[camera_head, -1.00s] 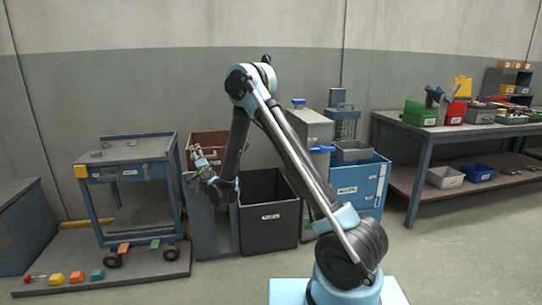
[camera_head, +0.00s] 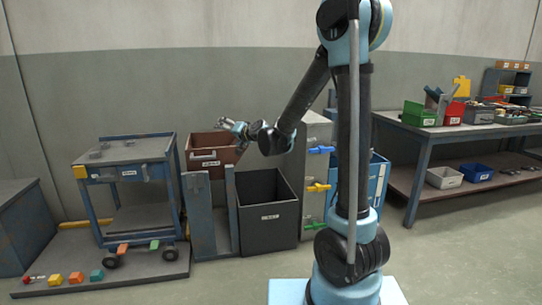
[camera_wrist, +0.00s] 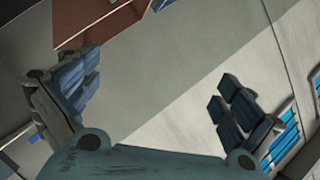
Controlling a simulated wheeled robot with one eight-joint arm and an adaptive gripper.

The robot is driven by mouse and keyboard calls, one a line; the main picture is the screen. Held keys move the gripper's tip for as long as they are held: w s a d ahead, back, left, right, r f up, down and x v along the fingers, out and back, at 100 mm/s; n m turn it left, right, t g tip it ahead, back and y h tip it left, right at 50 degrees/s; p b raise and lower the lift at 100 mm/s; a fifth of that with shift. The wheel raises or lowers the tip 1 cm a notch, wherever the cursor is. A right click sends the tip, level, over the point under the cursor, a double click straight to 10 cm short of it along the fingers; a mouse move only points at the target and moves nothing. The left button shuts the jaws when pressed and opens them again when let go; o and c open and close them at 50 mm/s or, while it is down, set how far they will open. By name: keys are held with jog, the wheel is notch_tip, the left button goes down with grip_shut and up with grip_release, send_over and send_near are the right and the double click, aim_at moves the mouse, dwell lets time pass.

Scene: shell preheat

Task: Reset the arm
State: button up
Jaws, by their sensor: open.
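My gripper (camera_head: 226,122) is raised in the head view, at the end of my bent arm, in front of the wall and by the upper right of a brown bin. In the wrist view my gripper (camera_wrist: 155,95) has its two fingers spread wide apart. It is open, with nothing between the fingers.
The brown bin (camera_head: 207,165) sits on a grey stand close to my gripper. A black bin (camera_head: 268,226) stands below. A blue cart (camera_head: 126,172) is at left. A workbench (camera_head: 424,135) with bins is at right. Open floor lies in front.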

jog(key=s+d+f+g+h, duration=0.3)
jog(key=s+d+f, duration=0.2)
jog(key=s+d, duration=0.7)
jog(key=s+d+f+n+g+h, duration=0.1)
jog(key=s+d+f+g+h, duration=0.2)
jog(key=s+d, duration=1)
jog(key=s+d+f+g+h, duration=0.3)
jog(key=s+d+f, duration=0.5)
jog(key=s+d, duration=0.4)
jog(key=s+h, duration=0.1)
jog(key=s, duration=0.3)
jog(key=shift+s+d+f+n+g, duration=0.25)
jog(key=shift+s+f+n+g, duration=0.05)
jog(key=shift+s+f+g, duration=0.1)
